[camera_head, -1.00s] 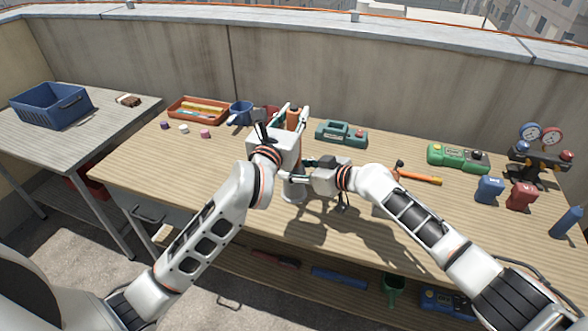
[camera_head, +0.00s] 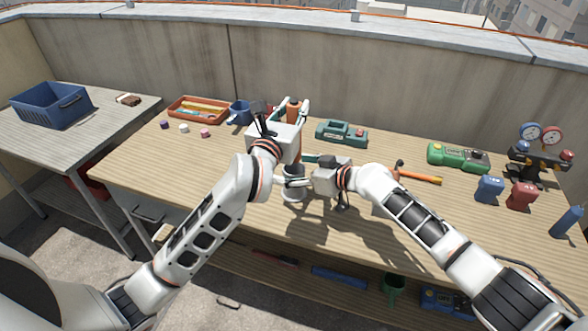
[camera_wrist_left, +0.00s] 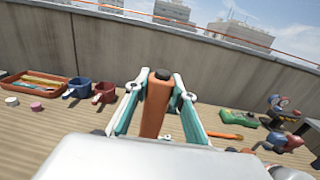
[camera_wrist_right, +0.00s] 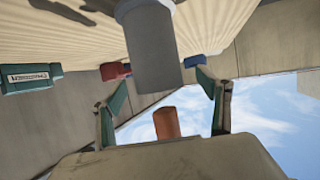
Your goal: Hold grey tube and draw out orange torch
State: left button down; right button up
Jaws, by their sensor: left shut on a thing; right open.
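The orange torch (camera_head: 293,112) is upright between the fingers of my left gripper (camera_head: 290,110), which is shut on it above the bench. It also shows in the left wrist view (camera_wrist_left: 156,105), with a dark cap on top. The grey tube (camera_head: 291,189) stands on the bench on a round base, partly hidden by my right gripper (camera_head: 298,172). In the right wrist view, which is upside down, the grey tube (camera_wrist_right: 153,55) and the orange torch (camera_wrist_right: 166,122) are apart, with a gap between them. My right gripper is open, its fingers to either side of the tube in that view.
An orange tray (camera_head: 199,108), a blue mug (camera_head: 240,112) and a green case (camera_head: 342,132) stand behind. A hammer (camera_head: 417,175) lies to the right, near a green device (camera_head: 458,157) and gauges (camera_head: 541,135). The front left of the bench is clear.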

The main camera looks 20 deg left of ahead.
pick_arm(q)
jog(key=shift+r+p, duration=0.35)
jog(key=shift+r, duration=0.2)
pick_arm(e)
jog(key=shift+s+d+r, duration=0.1)
jog(key=shift+d+r, duration=0.15)
jog(key=shift+d, duration=0.05)
pick_arm(q)
notch_tip(320, 180, up, 6)
jog(key=p, duration=0.5)
jog(key=shift+f, duration=0.25)
jog(key=shift+r, duration=0.2)
pick_arm(e)
jog(key=v, duration=0.8)
jog(key=shift+s+d, duration=0.1)
jog(key=shift+s, duration=0.05)
